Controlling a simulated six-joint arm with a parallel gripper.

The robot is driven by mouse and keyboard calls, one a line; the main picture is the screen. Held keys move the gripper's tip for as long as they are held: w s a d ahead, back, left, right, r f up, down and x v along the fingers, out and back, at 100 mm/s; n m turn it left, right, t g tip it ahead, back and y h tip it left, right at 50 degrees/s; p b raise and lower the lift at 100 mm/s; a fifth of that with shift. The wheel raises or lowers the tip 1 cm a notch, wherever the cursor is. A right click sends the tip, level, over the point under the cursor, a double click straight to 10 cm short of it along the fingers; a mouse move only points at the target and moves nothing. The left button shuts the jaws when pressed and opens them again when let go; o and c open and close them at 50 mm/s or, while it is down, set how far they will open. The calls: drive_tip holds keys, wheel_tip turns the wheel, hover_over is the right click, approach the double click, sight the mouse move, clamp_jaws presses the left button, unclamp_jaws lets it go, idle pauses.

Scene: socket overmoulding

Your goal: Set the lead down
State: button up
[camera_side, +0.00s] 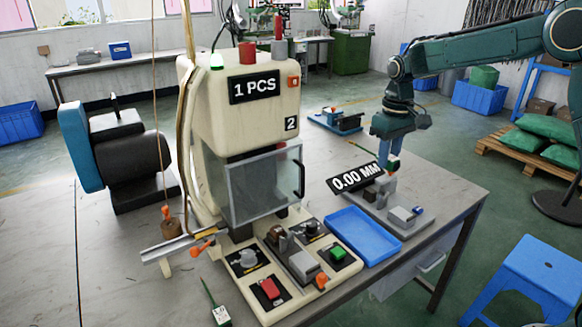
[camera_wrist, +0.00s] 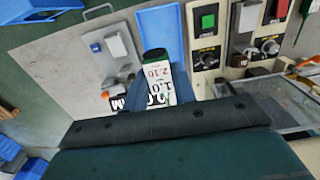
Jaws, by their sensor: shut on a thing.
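My gripper (camera_side: 390,158) is at the right of the bench, above the gauge fixture. Its blue fingers are shut on a lead with a green and white body (camera_side: 393,164), and a thin green cable sticks out to the left. In the wrist view the lead (camera_wrist: 161,85) shows a dark end and a white face with red and black numbers between the fingers of my gripper (camera_wrist: 158,92). The lead appears to be held above the fixture; whether it touches is unclear. A blue tray (camera_side: 363,237) lies just left of the fixture, also in the wrist view (camera_wrist: 160,22).
The gauge fixture (camera_side: 400,213) carries a "0.00 MM" sign (camera_side: 356,178). The moulding machine (camera_side: 243,120) with its clear guard (camera_side: 262,185) and button panel (camera_side: 268,290) stands left of the tray. Another tagged lead (camera_side: 220,313) is at the front edge. Bare bench lies right of the fixture.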

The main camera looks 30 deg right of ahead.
hover_over(371, 246)
wheel_tip(371, 246, down, 22)
drive_tip(key=shift+r, duration=0.15)
idle(0.7)
drive_tip(key=shift+f, duration=2.15)
drive_tip(key=shift+f, duration=0.1)
drive_tip(key=o, duration=1)
wheel_tip(371, 246, up, 12)
drive_tip(key=shift+r, duration=0.15)
